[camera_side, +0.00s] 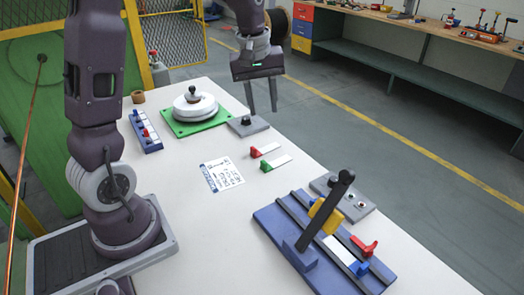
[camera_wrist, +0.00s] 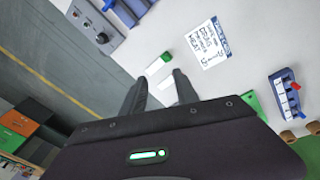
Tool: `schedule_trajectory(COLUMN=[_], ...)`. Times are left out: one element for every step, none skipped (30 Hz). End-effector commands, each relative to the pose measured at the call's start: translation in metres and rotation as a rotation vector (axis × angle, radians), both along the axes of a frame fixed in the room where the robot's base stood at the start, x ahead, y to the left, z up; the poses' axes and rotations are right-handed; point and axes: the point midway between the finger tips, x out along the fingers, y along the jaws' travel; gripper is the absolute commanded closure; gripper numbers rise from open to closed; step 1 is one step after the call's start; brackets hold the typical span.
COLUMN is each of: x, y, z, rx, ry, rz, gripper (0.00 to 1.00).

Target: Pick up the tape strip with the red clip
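The tape strip with the red clip is a short white strip (camera_side: 268,149) with a red clip (camera_side: 254,152) at its left end, lying on the white table. In the wrist view a white strip (camera_wrist: 166,86) shows between my fingers; its red clip is not visible there. A second white strip (camera_side: 280,161) with a green clip (camera_side: 265,167) lies just in front of it; the green clip also shows in the wrist view (camera_wrist: 166,56). My gripper (camera_side: 261,111) is open and empty, pointing down, above the table beyond the strips.
A blue fixture (camera_side: 268,217) with a black lever (camera_side: 328,205) stands at the front right. A printed card (camera_side: 222,174) lies left of the strips. A grey box with a black knob (camera_side: 247,125) and a green plate (camera_side: 180,128) with a white disc are behind. A blue rack (camera_side: 145,134) stands left.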

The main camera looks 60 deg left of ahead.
Motion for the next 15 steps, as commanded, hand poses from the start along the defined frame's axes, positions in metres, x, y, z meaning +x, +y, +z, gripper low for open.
schedule_trajectory(x=[0.017, 0.025, 0.034, 0.038, 0.041, 0.044, 0.045, 0.046, 0.046, 0.047, 0.047, 0.046, 0.046, 0.046, 0.045], y=[0.026, 0.041, 0.059, 0.070, 0.080, 0.092, 0.098, 0.103, 0.108, 0.110, 0.111, 0.112, 0.112, 0.112, 0.112], z=[-0.030, -0.047, -0.068, -0.084, -0.097, -0.113, -0.123, -0.130, -0.138, -0.143, -0.147, -0.152, -0.156, -0.160, -0.166], rx=[-0.025, -0.038, -0.051, -0.059, -0.066, -0.073, -0.077, -0.080, -0.082, -0.084, -0.085, -0.085, -0.085, -0.086, -0.086], ry=[0.043, 0.062, 0.085, 0.100, 0.113, 0.127, 0.136, 0.142, 0.149, 0.152, 0.154, 0.156, 0.156, 0.156, 0.156], rz=[0.120, 0.194, 0.281, 0.340, 0.391, 0.447, 0.482, 0.509, 0.534, 0.547, 0.554, 0.558, 0.559, 0.558, 0.558], gripper=[0.64, 0.64, 0.64, 0.64, 0.64, 0.64, 0.64, 0.64, 0.64, 0.64, 0.64, 0.64, 0.64, 0.64, 0.64])
